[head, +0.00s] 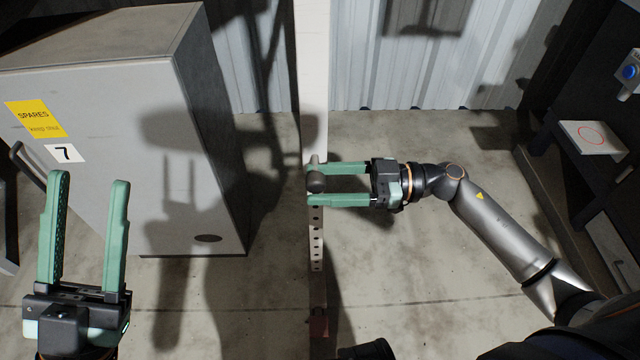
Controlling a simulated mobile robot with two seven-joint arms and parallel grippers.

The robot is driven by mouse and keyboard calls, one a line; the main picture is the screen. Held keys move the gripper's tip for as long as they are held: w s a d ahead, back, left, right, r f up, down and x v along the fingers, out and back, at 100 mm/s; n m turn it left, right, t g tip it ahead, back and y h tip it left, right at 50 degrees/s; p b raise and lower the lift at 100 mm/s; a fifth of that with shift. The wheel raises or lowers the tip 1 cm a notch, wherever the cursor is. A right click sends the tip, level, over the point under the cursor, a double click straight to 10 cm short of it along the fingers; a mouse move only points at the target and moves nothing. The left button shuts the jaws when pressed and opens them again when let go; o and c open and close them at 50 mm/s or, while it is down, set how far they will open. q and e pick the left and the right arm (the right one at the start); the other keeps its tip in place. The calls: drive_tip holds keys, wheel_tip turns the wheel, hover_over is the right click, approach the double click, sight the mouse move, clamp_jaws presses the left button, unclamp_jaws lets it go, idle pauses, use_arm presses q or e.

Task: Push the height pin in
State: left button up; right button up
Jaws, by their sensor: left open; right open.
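The height pin (316,183) shows as a dark round knob on the upright post. The post is pale above (312,80), and its lower part (317,238) has a row of holes. My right gripper (312,184) reaches in from the right, level with the knob. Its two green fingers are apart, one above and one below the knob. I cannot tell whether they touch it, or how deep the pin sits. My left gripper (88,178) is open and empty at the lower left, in front of the grey cabinet and away from the post.
The grey cabinet (110,100) with a yellow SPARES label (34,119) and a number 7 fills the left. A dark station with a pale plate marked by a red circle (592,138) and a blue button (630,72) stands right. Concrete floor (420,270) is clear between.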

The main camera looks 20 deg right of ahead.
drive_tip(key=shift+w+a, duration=0.15)
drive_tip(key=shift+a, duration=0.25)
drive_tip(key=shift+c, duration=0.2)
clamp_jaws()
idle(1.0)
